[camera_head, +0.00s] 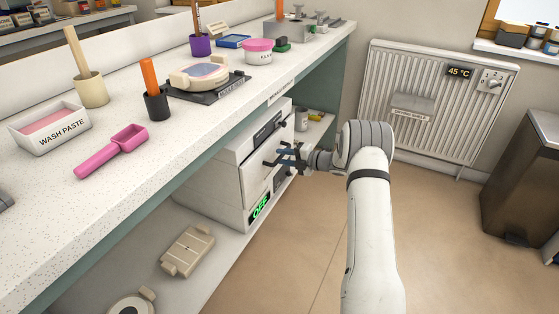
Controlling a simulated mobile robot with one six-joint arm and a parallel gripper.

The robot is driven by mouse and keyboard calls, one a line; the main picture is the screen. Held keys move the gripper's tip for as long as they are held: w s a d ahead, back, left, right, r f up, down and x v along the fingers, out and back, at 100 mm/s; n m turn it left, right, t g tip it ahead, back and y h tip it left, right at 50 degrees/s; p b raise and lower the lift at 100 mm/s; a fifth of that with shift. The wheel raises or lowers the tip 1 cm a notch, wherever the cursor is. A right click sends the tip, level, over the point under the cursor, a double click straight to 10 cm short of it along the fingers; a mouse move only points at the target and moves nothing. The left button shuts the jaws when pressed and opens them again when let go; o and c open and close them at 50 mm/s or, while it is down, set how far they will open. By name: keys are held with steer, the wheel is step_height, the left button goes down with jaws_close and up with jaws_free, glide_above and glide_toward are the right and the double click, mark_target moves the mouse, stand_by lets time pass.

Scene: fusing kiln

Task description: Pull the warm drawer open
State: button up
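A white, boxy unit (228,184) stands on the lower shelf under the counter. Its front has a dark strip near the top, pale panels below and a green lit display (260,207) at the bottom, which seems to read OFF. I cannot tell for sure which panel is the warm drawer; no drawer visibly stands out. My gripper (281,158), with dark fingers, is at the middle of this front, reaching in from the right. The fingers are close to the front or touching it. Their small size and overlap hide whether they hold a handle.
A ribbed wall panel (432,105) with a 45 °C display is on the back wall. A dark bin (525,180) stands at right. The counter (190,125) overhangs the unit and carries a pink scoop (112,150) and pots. The floor before the unit is clear.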

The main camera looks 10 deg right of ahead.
steer(key=shift+x, duration=0.8)
steer(key=shift+c, duration=0.5)
jaws_close()
